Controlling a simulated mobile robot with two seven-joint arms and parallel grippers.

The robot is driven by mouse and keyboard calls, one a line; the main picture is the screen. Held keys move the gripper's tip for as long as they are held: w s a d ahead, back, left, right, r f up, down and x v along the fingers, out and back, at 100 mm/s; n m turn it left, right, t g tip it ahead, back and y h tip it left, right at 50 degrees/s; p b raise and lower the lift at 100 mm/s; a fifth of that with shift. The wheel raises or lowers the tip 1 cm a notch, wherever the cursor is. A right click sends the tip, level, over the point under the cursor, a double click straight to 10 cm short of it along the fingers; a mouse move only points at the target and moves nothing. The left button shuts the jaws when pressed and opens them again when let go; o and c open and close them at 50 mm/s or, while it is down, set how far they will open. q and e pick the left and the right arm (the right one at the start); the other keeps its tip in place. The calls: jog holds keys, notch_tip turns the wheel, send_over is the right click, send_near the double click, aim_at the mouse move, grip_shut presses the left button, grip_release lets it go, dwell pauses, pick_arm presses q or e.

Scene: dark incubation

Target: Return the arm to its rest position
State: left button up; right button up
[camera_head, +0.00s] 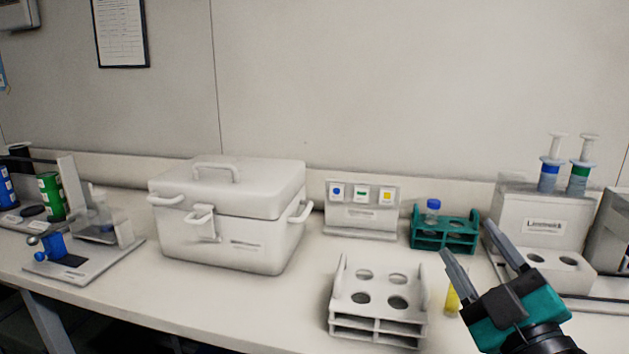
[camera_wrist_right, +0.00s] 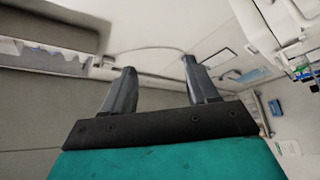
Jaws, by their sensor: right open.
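My right gripper (camera_head: 478,242) is raised at the lower right of the head view, over the front of the bench. Its two grey fingers are apart with nothing between them. In the right wrist view the fingers (camera_wrist_right: 160,80) are also spread and empty, with the wall and a bench edge behind them. My left gripper is in neither view.
A closed white box (camera_head: 235,230) stands mid-left on the bench. A white rack (camera_head: 377,322) is left of my gripper, a green rack (camera_head: 444,243) with a blue-capped tube (camera_head: 432,210) behind. A yellow tube (camera_head: 452,300) is beside the gripper. A pipette stand (camera_head: 540,228) is at right.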

jog(key=s+d+f+m+g+h, duration=0.1)
jog(key=s+f+m+g+h, duration=0.15)
jog(key=f, duration=0.45)
jog(key=s+d+f+m+g+h, duration=0.1)
jog(key=s+d+f+m+g, duration=0.1)
jog(key=f+m+g, duration=0.3)
jog(key=s+d+f+m+g+h, duration=0.1)
jog(key=s+f+g+h, duration=0.1)
jog(key=f, duration=0.6)
jog(key=s+a+f+m+g+y, duration=0.1)
jog(key=s+a+f+g, duration=0.1)
jog(key=s+f+g, duration=0.4)
jog(key=s+a+f+g+y, duration=0.1)
jog(key=s+a+f+g, duration=0.2)
jog(key=s, duration=0.5)
jog(key=w+a+f+t+y, duration=0.1)
jog(key=w+f+t, duration=0.6)
jog(key=f, duration=0.3)
jog(key=shift+w+a+t+y, duration=0.15)
jog(key=shift+a+t+y, duration=0.1)
jog(key=shift+t+y, duration=0.1)
jog(key=shift+f, duration=0.1)
